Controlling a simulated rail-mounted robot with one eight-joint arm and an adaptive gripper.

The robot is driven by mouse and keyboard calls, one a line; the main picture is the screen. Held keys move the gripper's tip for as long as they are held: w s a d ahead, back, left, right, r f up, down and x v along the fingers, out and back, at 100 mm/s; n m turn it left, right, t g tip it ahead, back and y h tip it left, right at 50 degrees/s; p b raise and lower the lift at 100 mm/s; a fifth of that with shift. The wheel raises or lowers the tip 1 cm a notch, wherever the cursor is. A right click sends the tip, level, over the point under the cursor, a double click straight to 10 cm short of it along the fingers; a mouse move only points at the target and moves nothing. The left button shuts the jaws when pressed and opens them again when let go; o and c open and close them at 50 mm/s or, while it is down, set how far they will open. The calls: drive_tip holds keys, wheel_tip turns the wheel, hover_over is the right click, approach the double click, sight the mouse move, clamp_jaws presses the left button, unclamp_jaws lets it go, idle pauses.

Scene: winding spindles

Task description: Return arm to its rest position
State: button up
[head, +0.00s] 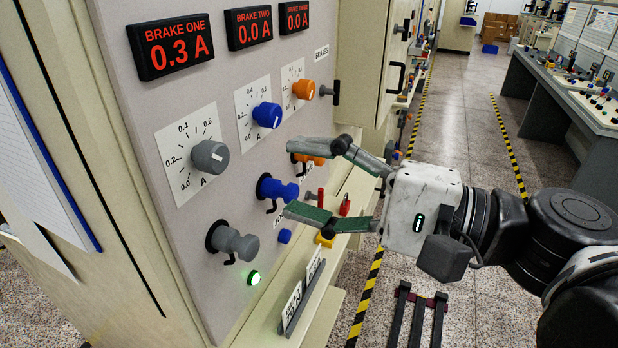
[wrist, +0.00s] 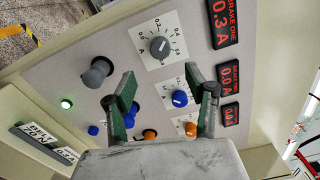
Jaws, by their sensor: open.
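My gripper (head: 312,180) is open and empty in front of the brake panel (head: 205,95). Its two fingers also show in the wrist view (wrist: 160,84), spread apart, with the panel beyond them. The gripper appears apart from the panel. The grey dial knob (head: 209,157) points up and left, between the 0.2 and 0.4 marks. The blue dial knob (head: 267,115) and orange dial knob (head: 303,89) sit to its right. The brake one display (head: 172,44) reads 0.3 A; the other two read 0.0 A.
A grey lower knob (head: 235,243), a blue one (head: 278,190) and a partly hidden orange one (head: 310,160) protrude below the dials. A green light (head: 253,278) glows. A ledge holds labelled cards (head: 291,306). A workbench (head: 572,95) stands right, across an open aisle (head: 460,120).

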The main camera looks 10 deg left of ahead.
drive_tip(key=shift+f, duration=0.1)
drive_tip(key=w+d+f+n+t+h+b, duration=0.15)
drive_tip(key=d+f+h, duration=0.25)
drive_tip(key=f, duration=0.5)
drive_tip(key=w+d+f+h+b, duration=0.2)
drive_tip(key=d+f+h+b, duration=0.15)
drive_tip(key=f, duration=0.55)
drive_tip(key=w+d+f+n+t+h+b, duration=0.1)
drive_tip(key=d+f+h, duration=0.4)
drive_tip(key=d, duration=0.4)
drive_tip(key=w+d+f+n+t+h+b, duration=0.1)
drive_tip(key=d+f+h, duration=0.4)
drive_tip(key=d, duration=0.5)
drive_tip(key=shift+d+f+n+b, duration=0.2)
drive_tip(key=shift+f+n+b, duration=0.1)
drive_tip(key=shift+n+b, duration=0.2)
